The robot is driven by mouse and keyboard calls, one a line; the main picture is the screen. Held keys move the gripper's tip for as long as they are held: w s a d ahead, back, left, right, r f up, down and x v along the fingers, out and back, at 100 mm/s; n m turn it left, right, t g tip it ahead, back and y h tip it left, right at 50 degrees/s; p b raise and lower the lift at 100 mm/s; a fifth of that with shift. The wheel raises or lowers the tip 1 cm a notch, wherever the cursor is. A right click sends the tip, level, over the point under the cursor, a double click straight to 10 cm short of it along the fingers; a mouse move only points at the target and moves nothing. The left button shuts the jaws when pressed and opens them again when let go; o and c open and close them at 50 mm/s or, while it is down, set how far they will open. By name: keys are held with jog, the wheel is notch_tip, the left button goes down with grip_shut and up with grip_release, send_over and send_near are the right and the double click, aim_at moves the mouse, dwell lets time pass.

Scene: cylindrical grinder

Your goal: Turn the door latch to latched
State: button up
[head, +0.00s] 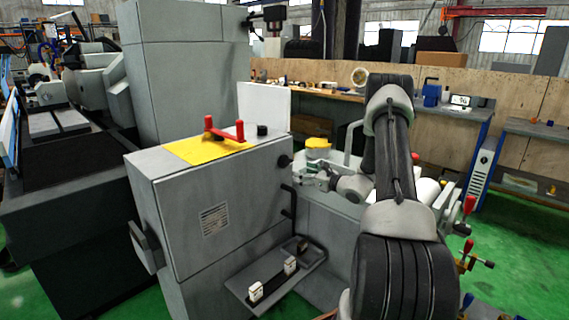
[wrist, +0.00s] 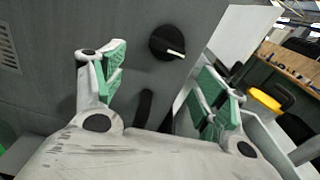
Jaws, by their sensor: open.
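A round black knob with a white pointer mark (wrist: 167,42), which looks like the door latch, sits on the grey cabinet face in the wrist view. Its pointer is toward the right and slightly down. The knob also shows in the head view (head: 284,161) on the cabinet's right face. My gripper (wrist: 160,68) is open and empty, with green-padded fingers spread to the left and right below the knob. The knob lies ahead of and a little above the gap, and no finger appears to touch it. In the head view my gripper (head: 312,178) is small and partly hidden among other parts.
A black bar handle (wrist: 145,108) is on the same face below the knob. A yellow object (wrist: 265,98) is to the right. The grey cabinet (head: 175,220) carries a yellow plate (head: 205,149) with a red handle. A ledge (head: 270,285) juts out below.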

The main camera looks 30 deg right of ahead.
aim_at(289, 164)
jog(key=shift+m+t, duration=0.3)
jog(key=shift+m, duration=0.2)
jog(key=x, duration=0.8)
jog(key=shift+w+d+r, duration=0.2)
jog(key=shift+d+r, duration=0.1)
jog(key=shift+r, duration=0.1)
jog(key=c, duration=1)
